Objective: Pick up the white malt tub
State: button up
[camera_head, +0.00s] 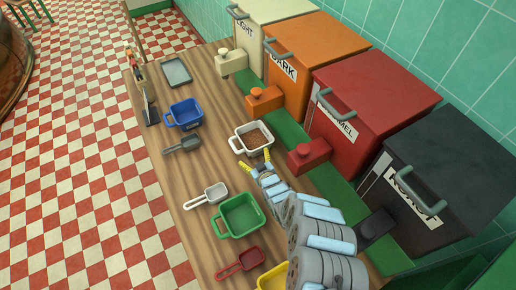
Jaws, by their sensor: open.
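The white malt tub (241,144) is a small white box with a handle on its left side. Brown grain shows inside it. It stands on the wooden counter (218,165), close to the green strip along the bins. My gripper (256,160) comes from the lower right. Its yellow-tipped fingers are open, one near the tub's right end and one in front of its near side. I cannot tell whether they touch the tub. The tub's near right corner is partly covered by the gripper.
A blue tub (185,114), grey scoop (182,145), white scoop (207,195), green tub (238,215), red scoop (240,262) and yellow tub (272,278) share the counter. A grey tray (176,72) lies farther back. Bins, including a red bin (370,95), line the right side.

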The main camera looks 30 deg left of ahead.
aim_at(242, 150)
jog(key=shift+n+g, duration=0.3)
jog(key=shift+g, duration=0.2)
jog(key=a+f+b, duration=0.1)
jog(key=a+b, duration=0.1)
jog(key=w+a+f+b, duration=0.1)
jog(key=a+f+b, duration=0.1)
jog(key=b, duration=0.1)
jog(key=w+a+f+b, duration=0.1)
jog(key=a+f+b, duration=0.1)
jog(key=b, duration=0.1)
jog(key=shift+w+a, duration=0.15)
jog(key=shift+w, duration=0.05)
jog(key=shift+r+b+x, duration=0.2)
jog(key=shift+b+x, duration=0.4)
jog(key=shift+x, duration=0.8)
jog(key=shift+w+a+f+b, duration=0.1)
jog(key=shift+w+a+b, duration=0.1)
jog(key=shift+a, duration=0.35)
jog(key=shift+w+a+f+b, duration=0.1)
jog(key=shift+w+a+b, duration=0.1)
jog(key=shift+a, duration=0.4)
jog(key=shift+w+a+f+b, duration=0.1)
jog(key=shift+w+a+b, duration=0.1)
jog(key=shift+a, duration=0.35)
jog(key=shift+w+a+f+b, duration=0.1)
jog(key=shift+a+f+b, duration=0.15)
jog(key=shift+a+b, duration=0.15)
jog(key=shift+w+a+b, duration=0.3)
jog(key=shift+w, duration=0.05)
jog(key=shift+c, duration=0.2)
